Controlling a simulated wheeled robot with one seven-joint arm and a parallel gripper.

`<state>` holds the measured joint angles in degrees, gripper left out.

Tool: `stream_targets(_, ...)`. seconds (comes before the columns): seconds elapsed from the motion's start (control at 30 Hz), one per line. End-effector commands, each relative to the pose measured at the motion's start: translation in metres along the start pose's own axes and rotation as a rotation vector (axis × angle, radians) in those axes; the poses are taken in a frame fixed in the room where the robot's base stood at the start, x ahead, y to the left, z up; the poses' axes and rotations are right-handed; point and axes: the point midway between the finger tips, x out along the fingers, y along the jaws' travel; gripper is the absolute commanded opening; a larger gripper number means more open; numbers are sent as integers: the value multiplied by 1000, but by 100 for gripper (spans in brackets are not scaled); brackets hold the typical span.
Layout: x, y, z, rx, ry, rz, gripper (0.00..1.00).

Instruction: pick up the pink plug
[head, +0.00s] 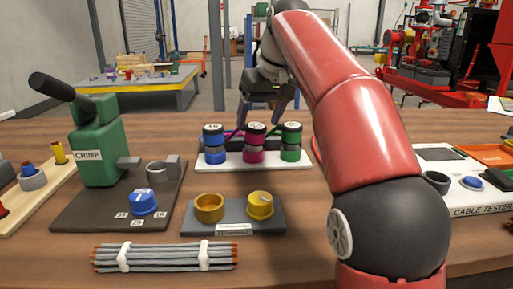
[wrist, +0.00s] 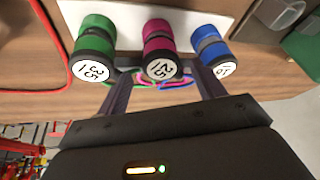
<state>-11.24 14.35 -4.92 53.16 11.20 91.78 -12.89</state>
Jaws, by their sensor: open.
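The pink plug (head: 255,143) has a black cap with a white label and stands upright in the middle of a white rack (head: 210,165), between a blue plug (head: 214,142) and a green plug (head: 291,142). It also shows in the wrist view (wrist: 158,38), its cap label reading 25. My gripper (head: 259,126) is open and empty at the rack, on the far side in the head view. In the wrist view its fingers (wrist: 161,80) point toward the pink plug, one to each side of its cap.
The blue plug (wrist: 209,45) and green plug (wrist: 94,48) stand close beside the fingers. A cable tester (head: 480,205) lies right.

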Motion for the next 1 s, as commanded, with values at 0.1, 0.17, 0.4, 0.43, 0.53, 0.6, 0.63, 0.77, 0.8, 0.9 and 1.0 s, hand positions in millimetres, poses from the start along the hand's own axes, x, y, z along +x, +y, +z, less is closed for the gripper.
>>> stream_targets(0.1,20,-2,2,-1,-3,-1,68)
stream_targets(0.17,30,-3,2,0,-3,-1,68)
stream_targets(0.4,44,-2,1,0,0,0,68)
stream_targets(0.43,44,-2,0,0,0,0,68)
stream_targets(0.53,44,-2,0,0,0,0,67)
stream_targets(0.6,44,-2,0,0,0,0,58)
stream_targets(0.63,44,-2,0,1,0,0,54)
stream_targets(0.77,44,-2,0,1,0,0,37)
stream_targets(0.8,44,-2,0,1,0,0,32)
stream_targets(0.9,44,-2,0,1,0,0,18)
stream_targets(1.0,43,-2,0,1,1,0,11)
